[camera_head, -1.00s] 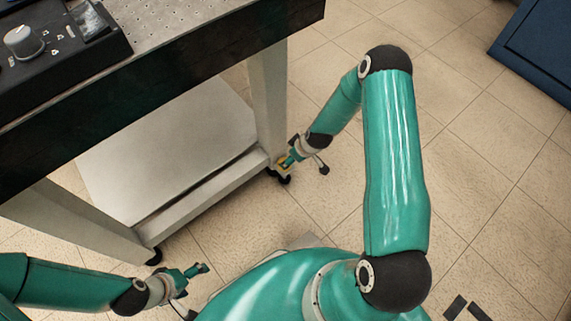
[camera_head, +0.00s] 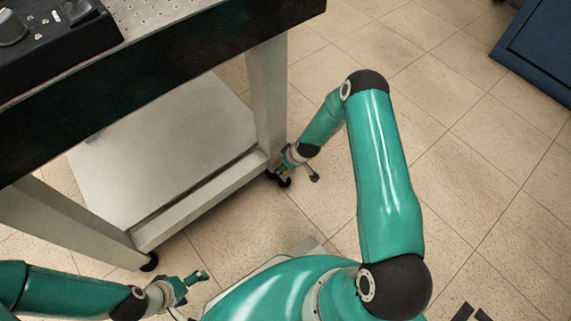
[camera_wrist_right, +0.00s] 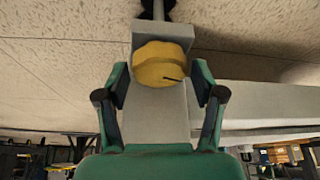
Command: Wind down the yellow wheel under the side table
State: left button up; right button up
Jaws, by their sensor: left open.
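The yellow wheel (camera_wrist_right: 162,64) shows at the middle top of the right wrist view, against a pale grey upright part of the side table (camera_head: 200,188). It has a dark mark on its face. My right gripper (camera_wrist_right: 160,76) is open, with one finger on each side of the wheel and a small gap showing at each side. In the head view my right gripper (camera_head: 285,166) is at the foot of the table's right leg and mostly hides the wheel there. My left gripper (camera_head: 197,281) is open and empty above the floor, near the table's left front caster.
Black casters (camera_head: 149,262) stand under the table legs. A grey lower shelf (camera_head: 160,150) spans between the legs. A blue cabinet (camera_head: 540,45) is at the top right.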

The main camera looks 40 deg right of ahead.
jog(key=c, duration=0.7)
jog(key=shift+r+m+p, duration=0.15)
jog(key=shift+m+p, duration=0.35)
jog(key=shift+p, duration=0.35)
jog(key=shift+m+h+p, duration=0.4)
jog(key=shift+m+p, duration=0.15)
jog(key=shift+m, duration=0.15)
jog(key=shift+a+m+h+p, duration=0.1)
jog(key=shift+m+h+p, duration=0.35)
jog(key=shift+m, duration=0.55)
jog(key=shift+m+h, duration=0.25)
jog(key=shift+m, duration=0.55)
jog(key=o, duration=1.1)
jog(key=shift+o, duration=0.2)
